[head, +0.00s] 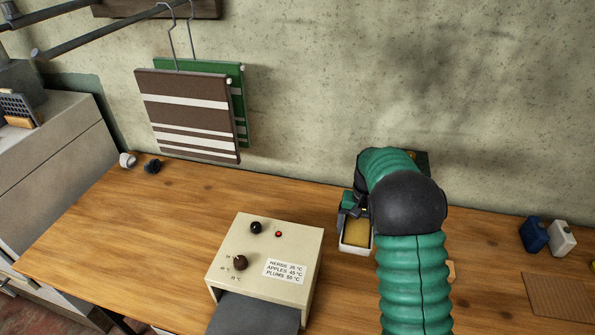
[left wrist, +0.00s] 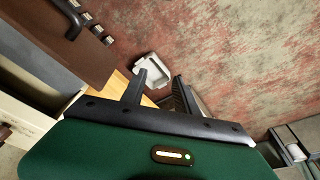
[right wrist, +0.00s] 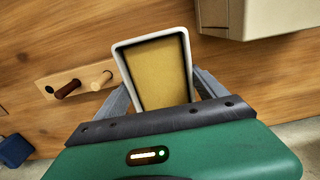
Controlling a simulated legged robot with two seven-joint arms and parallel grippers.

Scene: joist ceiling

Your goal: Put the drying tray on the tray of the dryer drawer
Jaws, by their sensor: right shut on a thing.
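The drying tray (right wrist: 157,68) has a white rim and a yellow-brown bottom. My right gripper (right wrist: 160,92) is shut on it, one finger at each side. In the head view the tray (head: 355,236) shows right of the dryer (head: 263,240), partly hidden by my right gripper (head: 357,205). The dryer is a cream box with knobs and a temperature label. A dark grey flat piece (head: 253,314) extends from its front; I cannot tell whether it is the drawer's tray. My left gripper (left wrist: 161,80) is open and empty, low over the floor.
A wooden block with two pegs (right wrist: 75,84) lies on the worktop near the tray. Blue and white small boxes (head: 548,236) stand at the right. The worktop (head: 150,225) left of the dryer is mostly clear.

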